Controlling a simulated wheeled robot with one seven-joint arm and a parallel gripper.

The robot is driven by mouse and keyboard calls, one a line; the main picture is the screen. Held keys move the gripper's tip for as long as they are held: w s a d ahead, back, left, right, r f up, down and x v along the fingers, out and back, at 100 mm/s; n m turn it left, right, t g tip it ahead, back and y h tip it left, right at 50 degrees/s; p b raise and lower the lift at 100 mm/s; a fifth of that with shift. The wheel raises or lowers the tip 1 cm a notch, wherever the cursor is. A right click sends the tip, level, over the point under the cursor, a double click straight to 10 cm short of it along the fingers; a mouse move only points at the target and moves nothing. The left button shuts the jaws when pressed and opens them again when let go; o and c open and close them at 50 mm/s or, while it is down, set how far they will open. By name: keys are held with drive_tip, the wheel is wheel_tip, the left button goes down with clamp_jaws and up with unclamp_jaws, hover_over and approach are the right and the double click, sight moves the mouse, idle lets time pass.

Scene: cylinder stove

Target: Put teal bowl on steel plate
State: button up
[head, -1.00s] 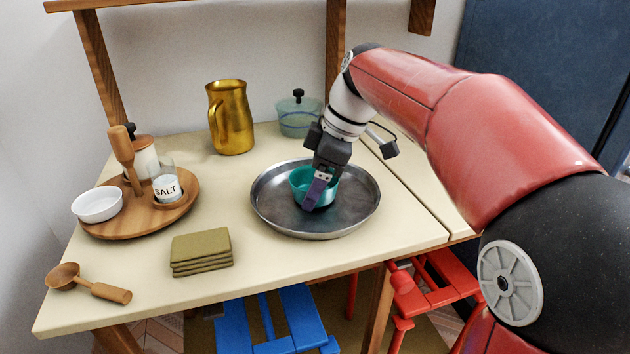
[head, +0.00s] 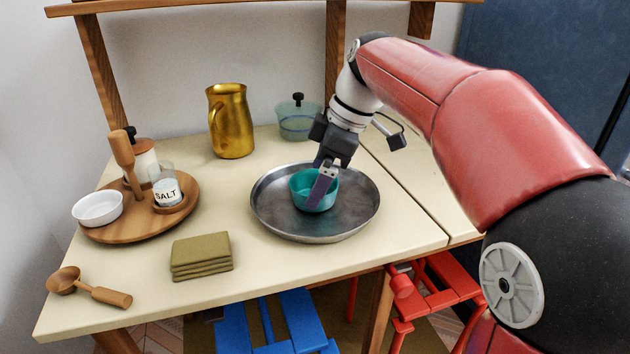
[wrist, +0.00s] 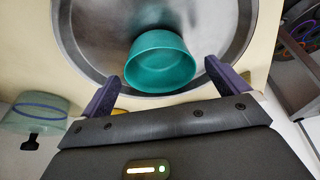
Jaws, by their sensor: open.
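The teal bowl (head: 301,188) stands upright inside the round steel plate (head: 268,212), and the plate lies on the cream table. In the wrist view the bowl (wrist: 160,62) rests on the floor of the steel plate (wrist: 92,30), near its rim. My gripper (head: 322,190) is open above the bowl; a finger hides part of the bowl in the head view.
A gold pitcher (head: 231,120) and a lidded glass pot (head: 298,122) stand behind the plate. A wooden tray (head: 122,230) with a white bowl and salt jar is at left. Folded green cloths (head: 201,255) and a wooden scoop (head: 95,290) lie in front.

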drive_tip(key=p+v, duration=0.2)
drive_tip(key=v, duration=0.8)
drive_tip(key=s+d+f+m+t, duration=0.1)
drive_tip(key=s+f+m, duration=0.1)
drive_tip(key=s, duration=0.1)
drive_tip(key=s+d+f+m+h, duration=0.1)
drive_tip(key=s+f+m, duration=0.1)
drive_tip(key=s+m, duration=0.1)
drive_tip(key=s+d+f+m+t+h, duration=0.1)
drive_tip(key=s+d+f+m, duration=0.1)
drive_tip(key=s+f+m, duration=0.1)
drive_tip(key=shift+s+d+t, duration=0.15)
drive_tip(key=shift+s+t, duration=0.15)
drive_tip(key=shift+s, duration=0.05)
drive_tip(key=s+d+f+m+t+h, duration=0.2)
drive_tip(key=s+d+f+m, duration=0.3)
drive_tip(key=s+f+m, duration=0.3)
wheel_tip(320, 180, down, 4)
drive_tip(key=shift+s+f+m, duration=0.15)
drive_tip(key=shift+s+m, duration=0.15)
drive_tip(key=shift+s, duration=0.7)
drive_tip(key=shift+a+b, duration=0.1)
drive_tip(key=shift+b, duration=0.2)
